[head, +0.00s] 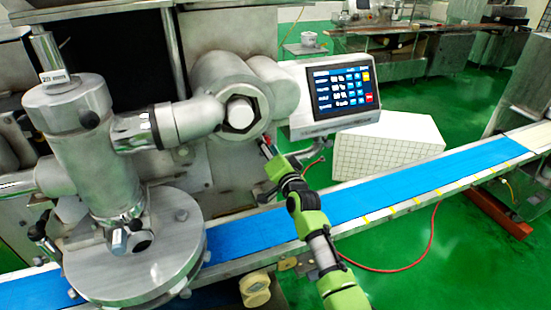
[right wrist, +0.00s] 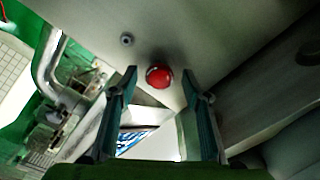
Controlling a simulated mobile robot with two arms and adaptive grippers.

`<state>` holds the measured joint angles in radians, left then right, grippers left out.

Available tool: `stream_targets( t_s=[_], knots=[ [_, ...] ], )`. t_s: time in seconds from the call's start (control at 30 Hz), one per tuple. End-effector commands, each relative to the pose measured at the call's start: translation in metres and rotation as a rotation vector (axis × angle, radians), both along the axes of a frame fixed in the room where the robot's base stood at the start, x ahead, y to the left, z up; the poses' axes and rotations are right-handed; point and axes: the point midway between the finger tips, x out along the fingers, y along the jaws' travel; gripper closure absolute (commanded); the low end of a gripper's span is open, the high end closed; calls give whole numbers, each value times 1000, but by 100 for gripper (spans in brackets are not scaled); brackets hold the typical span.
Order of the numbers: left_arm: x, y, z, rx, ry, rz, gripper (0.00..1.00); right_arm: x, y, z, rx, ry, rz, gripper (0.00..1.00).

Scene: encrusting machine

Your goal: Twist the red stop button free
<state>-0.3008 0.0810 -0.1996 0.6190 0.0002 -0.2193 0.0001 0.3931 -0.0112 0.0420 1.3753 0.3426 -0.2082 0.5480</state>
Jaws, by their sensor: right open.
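The red stop button (right wrist: 159,76) is a small round red knob on a grey metal face in the right wrist view. My right gripper (right wrist: 160,80) is open, with one finger on either side of the button in the picture. Gaps show between the button and both fingers, and I cannot tell how deep it sits between them. In the head view my right gripper (head: 268,148) is at the machine's side, below and left of the touchscreen, and the button cannot be made out clearly there. My left gripper is not in view.
The touchscreen panel (head: 340,90) stands just right of the gripper. A blue conveyor belt (head: 400,188) runs below my right arm. The machine's metal head (head: 75,150) and round plate (head: 150,265) fill the left.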

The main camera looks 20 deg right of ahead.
Motion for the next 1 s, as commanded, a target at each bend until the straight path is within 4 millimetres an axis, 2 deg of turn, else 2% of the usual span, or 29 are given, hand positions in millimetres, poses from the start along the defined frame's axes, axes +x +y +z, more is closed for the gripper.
stream_targets(
  t_s=[0.3, 0.5, 0.7, 1.0],
  knots=[
    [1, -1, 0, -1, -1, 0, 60, -59, -3, -1, 0, 0, -1, 56],
    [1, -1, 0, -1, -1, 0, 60, -87, -3, 0, 0, -1, -2, 56],
    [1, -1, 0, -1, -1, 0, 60, -99, -4, 1, 0, -2, -1, 56],
    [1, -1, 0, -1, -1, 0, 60, -100, -4, 1, -1, -2, -1, 56]
  ],
)
